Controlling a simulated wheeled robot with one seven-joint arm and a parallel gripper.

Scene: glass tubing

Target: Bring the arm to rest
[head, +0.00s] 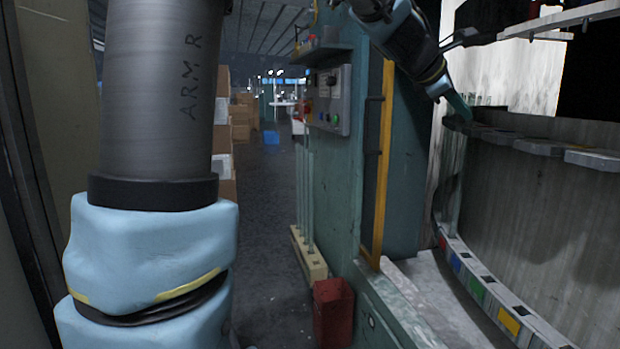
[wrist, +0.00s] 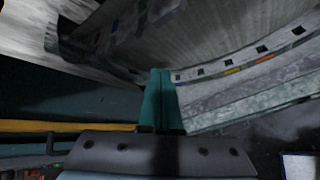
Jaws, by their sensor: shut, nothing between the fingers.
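My arm shows in the head view, a large grey link marked "ARM R" and light-blue joints at the left. Its far end reaches in from the top right. My gripper (wrist: 161,72) appears in the wrist view as two teal fingers pressed together, with nothing between them. In the head view the teal fingers (head: 458,104) point down and right, in front of the curved rack (head: 540,185). I cannot tell whether the fingertips touch anything there.
A green machine cabinet (head: 335,180) with a control panel (head: 328,98) and a yellow bar (head: 383,160) stands beside the arm. Pale tubes (head: 308,190) stand upright in a light block (head: 308,258). A red bin (head: 332,312) is on the floor. The aisle (head: 268,220) looks clear.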

